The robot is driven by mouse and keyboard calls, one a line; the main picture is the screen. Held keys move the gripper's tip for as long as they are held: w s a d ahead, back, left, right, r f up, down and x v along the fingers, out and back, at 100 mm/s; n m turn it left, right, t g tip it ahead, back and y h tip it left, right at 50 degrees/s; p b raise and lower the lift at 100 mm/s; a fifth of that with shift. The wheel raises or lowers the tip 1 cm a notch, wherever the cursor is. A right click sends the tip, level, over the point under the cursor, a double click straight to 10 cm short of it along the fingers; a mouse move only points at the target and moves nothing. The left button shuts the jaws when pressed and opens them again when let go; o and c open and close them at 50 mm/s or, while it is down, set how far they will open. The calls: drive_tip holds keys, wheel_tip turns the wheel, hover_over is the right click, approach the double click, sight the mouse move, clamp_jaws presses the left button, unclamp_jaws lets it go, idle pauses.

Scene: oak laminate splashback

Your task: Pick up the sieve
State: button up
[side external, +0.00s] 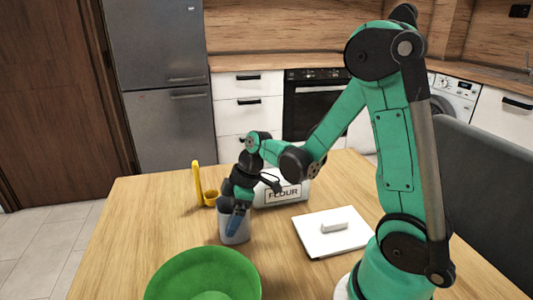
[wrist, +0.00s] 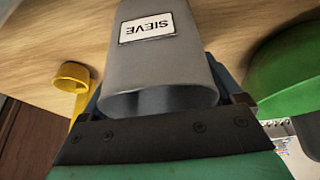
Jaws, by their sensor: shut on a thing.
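The sieve is a grey cup-like container (wrist: 165,62) with a white label reading SIEVE, upside down in the wrist view. In the side external view the sieve (side external: 228,228) is at the table's middle, behind the green bowl. My gripper (side external: 238,215) reaches down onto it from above. In the wrist view my gripper (wrist: 165,108) has its blue fingers on either side of the sieve, shut on it near its open rim. I cannot tell whether the sieve's base touches the table.
A green bowl (side external: 205,275) stands in front. A yellow scoop (side external: 198,186) and a flour container (side external: 283,192) stand behind the sieve. A white lid with a handle (side external: 333,231) lies to the right on the wooden table (side external: 120,215). The table's left side is clear.

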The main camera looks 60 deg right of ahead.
wheel_tip(320, 180, up, 19)
drive_tip(key=shift+f, duration=0.2)
drive_tip(key=s+a+f+n+g+y, duration=0.1)
drive_tip(key=s+a+f+n, duration=0.2)
drive_tip(key=a, duration=0.6)
drive_tip(key=s+a+f+n+g, duration=0.1)
drive_tip(key=s+a+f+n, duration=0.2)
drive_tip(key=a, duration=0.5)
drive_tip(key=shift+s+a+f, duration=0.1)
drive_tip(key=shift+s+f, duration=0.25)
drive_tip(key=shift+f, duration=0.55)
drive_tip(key=shift+s+f, duration=0.35)
drive_tip(key=shift+f, duration=0.5)
